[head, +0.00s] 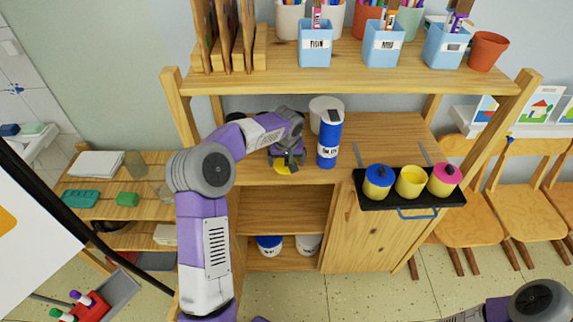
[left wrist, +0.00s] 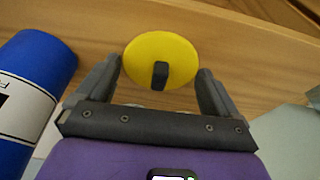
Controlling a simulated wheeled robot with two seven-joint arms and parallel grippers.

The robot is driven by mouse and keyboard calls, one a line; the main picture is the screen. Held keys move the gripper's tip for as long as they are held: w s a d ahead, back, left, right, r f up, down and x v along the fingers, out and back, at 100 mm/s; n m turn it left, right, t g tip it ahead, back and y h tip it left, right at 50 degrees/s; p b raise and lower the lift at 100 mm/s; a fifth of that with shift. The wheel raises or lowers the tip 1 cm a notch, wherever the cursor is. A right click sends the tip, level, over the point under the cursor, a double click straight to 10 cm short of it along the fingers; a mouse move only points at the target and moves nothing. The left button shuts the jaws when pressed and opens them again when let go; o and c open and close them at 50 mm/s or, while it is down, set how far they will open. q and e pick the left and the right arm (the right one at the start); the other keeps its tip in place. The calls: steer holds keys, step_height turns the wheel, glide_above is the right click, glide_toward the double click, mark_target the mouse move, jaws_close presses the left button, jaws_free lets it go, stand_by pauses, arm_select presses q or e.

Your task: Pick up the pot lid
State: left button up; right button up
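The pot lid (left wrist: 178,50) is a round yellow disc with a dark knob, lying on the wooden shelf. In the head view only part of the yellow lid (head: 281,168) shows beside my left gripper (head: 288,163). In the left wrist view my left gripper (left wrist: 160,90) is open, with one finger at each side of the lid's near edge and the knob between them. I cannot tell whether the fingers touch the lid. My right gripper is not in view; part of my right arm shows at the lower right of the head view.
A blue bottle (head: 328,146) stands just right of my left gripper, and a white container (head: 325,104) is behind it. A black tray (head: 410,200) holds yellow pots, two with coloured lids and one open. An upper shelf (head: 350,80) with cups overhangs this one.

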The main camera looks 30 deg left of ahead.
arm_select(q)
steer(key=c, duration=0.6)
